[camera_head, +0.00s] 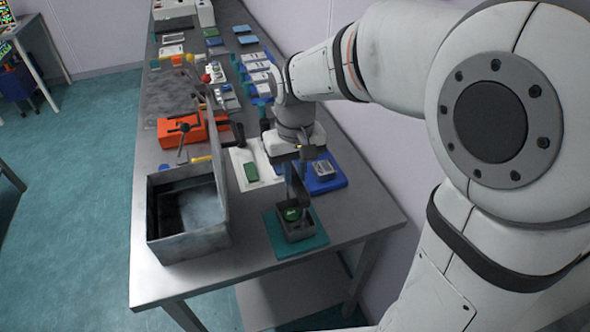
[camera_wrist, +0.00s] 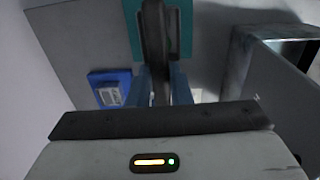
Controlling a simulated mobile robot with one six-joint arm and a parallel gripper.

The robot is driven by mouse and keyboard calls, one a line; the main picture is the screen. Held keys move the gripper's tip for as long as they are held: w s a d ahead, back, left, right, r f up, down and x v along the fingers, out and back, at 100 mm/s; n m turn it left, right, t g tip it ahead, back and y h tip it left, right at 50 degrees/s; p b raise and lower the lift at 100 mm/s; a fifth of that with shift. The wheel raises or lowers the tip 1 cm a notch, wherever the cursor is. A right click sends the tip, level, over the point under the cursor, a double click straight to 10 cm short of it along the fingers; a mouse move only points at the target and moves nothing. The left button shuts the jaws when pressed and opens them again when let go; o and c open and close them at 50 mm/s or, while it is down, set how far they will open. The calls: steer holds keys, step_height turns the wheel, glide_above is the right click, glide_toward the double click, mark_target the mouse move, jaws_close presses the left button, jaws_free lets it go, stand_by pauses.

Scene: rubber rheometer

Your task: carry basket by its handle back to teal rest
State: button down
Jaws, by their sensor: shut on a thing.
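The basket (camera_head: 298,232) is a small dark grey open box with a round green item (camera_head: 291,215) inside. Its tall dark handle (camera_head: 296,188) rises to my gripper (camera_head: 297,166), which is shut on it from above. The teal rest (camera_head: 283,250) is a flat square at the table's near right. The basket is over it and looks upright; I cannot tell whether it touches. In the wrist view, my gripper's blue fingers (camera_wrist: 162,88) pinch the handle (camera_wrist: 154,42), with the teal rest (camera_wrist: 184,25) beyond. The basket's body is mostly hidden there.
An open grey metal box (camera_head: 182,252) stands to the left of the teal rest. A blue mat with a small grey container (camera_head: 324,169) lies behind it. A white mat with a green item (camera_head: 251,171) and orange equipment (camera_head: 196,135) are farther back. The table's front edge is close.

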steer(key=shift+f+b, duration=0.4)
steer(key=shift+f, duration=0.2)
stand_by(0.3)
steer(key=c, duration=1.3)
jaws_free()
steer(key=shift+o, duration=0.2)
step_height(320, 180, up, 8)
steer(key=shift+f, duration=0.1)
